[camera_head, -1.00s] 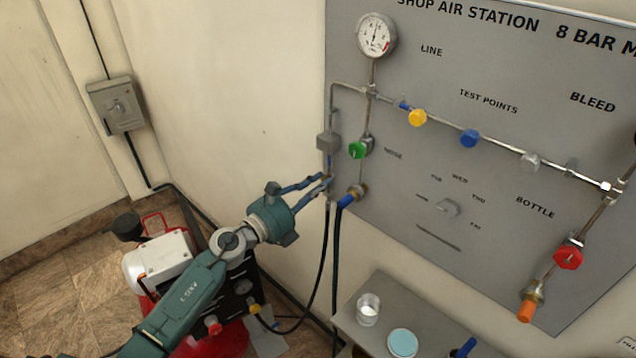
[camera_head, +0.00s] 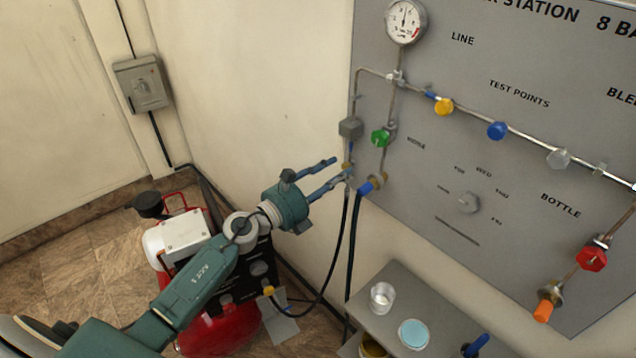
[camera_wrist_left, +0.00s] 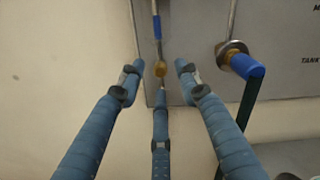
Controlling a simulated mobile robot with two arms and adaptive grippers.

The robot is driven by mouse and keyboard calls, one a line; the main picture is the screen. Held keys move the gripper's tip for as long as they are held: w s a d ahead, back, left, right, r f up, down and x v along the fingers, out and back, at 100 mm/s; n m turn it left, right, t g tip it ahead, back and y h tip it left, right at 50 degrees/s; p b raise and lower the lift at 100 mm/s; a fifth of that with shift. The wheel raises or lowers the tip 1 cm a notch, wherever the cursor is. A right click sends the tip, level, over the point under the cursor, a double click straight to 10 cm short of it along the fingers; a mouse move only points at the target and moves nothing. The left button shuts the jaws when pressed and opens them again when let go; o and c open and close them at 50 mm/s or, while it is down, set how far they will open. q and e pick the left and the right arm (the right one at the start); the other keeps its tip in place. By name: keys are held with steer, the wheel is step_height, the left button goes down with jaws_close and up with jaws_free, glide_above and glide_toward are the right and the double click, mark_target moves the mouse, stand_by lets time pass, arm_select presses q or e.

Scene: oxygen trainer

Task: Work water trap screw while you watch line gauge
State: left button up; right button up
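The line gauge (camera_head: 406,21) is a white round dial at the top of the panel; its needle points about straight up, its digits too small to read. The water trap (camera_head: 351,128) is a grey block on the left pipe with a blue part below. A small brass screw (camera_head: 348,166) sits at its bottom; it also shows in the left wrist view (camera_wrist_left: 160,69). My left gripper (camera_head: 340,170) has its blue fingers spread and empty, just short of the screw. In the left wrist view the fingers (camera_wrist_left: 158,90) stand around the brass piece with gaps. My right gripper is out of view.
A green knob (camera_head: 380,138) and a blue-handled valve (camera_head: 371,185) sit close right of the trap. A shelf (camera_head: 420,300) below holds a glass and a blue disc. A red compressor (camera_head: 228,330) stands under my arm. Black hoses hang below the panel.

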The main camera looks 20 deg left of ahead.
arm_select(q)
steer(key=v, duration=1)
steer(key=shift+s, duration=0.3)
steer(key=shift+a+r, duration=0.1)
steer(key=shift+a, duration=0.05)
stand_by(6.5)
